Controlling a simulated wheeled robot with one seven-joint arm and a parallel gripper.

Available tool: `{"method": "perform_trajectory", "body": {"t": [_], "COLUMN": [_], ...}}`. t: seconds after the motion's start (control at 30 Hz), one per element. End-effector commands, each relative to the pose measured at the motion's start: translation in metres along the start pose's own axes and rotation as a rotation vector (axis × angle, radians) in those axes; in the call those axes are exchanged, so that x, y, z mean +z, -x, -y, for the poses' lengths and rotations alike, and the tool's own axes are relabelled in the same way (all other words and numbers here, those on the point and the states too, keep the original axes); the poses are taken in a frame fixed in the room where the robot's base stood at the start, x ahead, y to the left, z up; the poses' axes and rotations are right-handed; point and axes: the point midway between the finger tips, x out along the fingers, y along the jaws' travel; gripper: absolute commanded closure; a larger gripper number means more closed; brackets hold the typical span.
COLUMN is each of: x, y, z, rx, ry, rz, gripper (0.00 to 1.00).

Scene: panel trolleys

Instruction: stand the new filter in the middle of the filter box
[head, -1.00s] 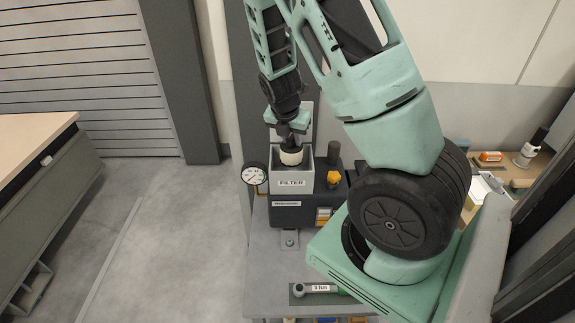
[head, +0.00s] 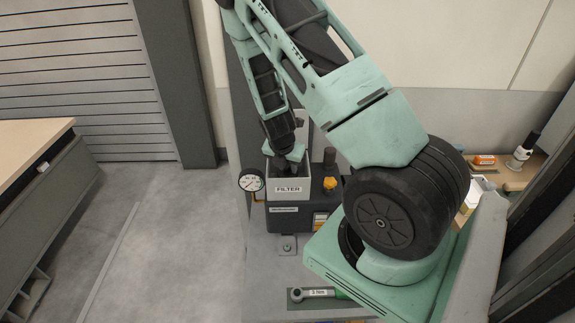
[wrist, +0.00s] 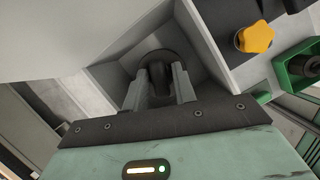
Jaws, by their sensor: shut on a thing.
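The filter box (head: 305,184) is a light grey open-topped box labelled FILTER on a dark unit. My gripper (head: 288,168) reaches down into its opening, and the box's front wall hides the new filter in the head view. In the wrist view my gripper (wrist: 158,88) is shut on the dark round top of the new filter (wrist: 160,58), between the pale inner walls of the box. The filter looks roughly upright and near the middle. Its lower part is hidden, so I cannot tell whether it touches the floor of the box.
A pressure gauge (head: 251,181) stands left of the box. A yellow knob (head: 330,184) and a dark post (head: 330,157) stand to its right. A torque wrench (head: 318,293) lies on the bench in front. Small items stand on a shelf (head: 515,178) at right.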

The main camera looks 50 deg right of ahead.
Motion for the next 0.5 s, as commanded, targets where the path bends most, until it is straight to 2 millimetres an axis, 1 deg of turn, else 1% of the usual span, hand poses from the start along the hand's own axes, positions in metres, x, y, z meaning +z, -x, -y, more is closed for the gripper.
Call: {"method": "perform_trajectory", "body": {"t": [0.07, 0.1, 0.13, 0.17, 0.37, 0.5], "x": [-0.0012, -0.0007, -0.0007, -0.0007, -0.0007, 0.0004], "y": [-0.0033, -0.0019, -0.0018, -0.0018, -0.0017, 0.0029], "z": [0.0000, 0.0000, 0.0000, 0.0000, 0.0000, -0.0004], "rx": [0.000, 0.000, 0.000, 0.000, 0.000, 0.001], "ry": [0.001, 0.000, 0.000, 0.000, 0.000, 0.001], "rz": [0.000, 0.000, 0.000, 0.000, 0.000, 0.000], "gripper": [1.00, 0.62, 0.54, 0.51, 0.51, 0.51]}}
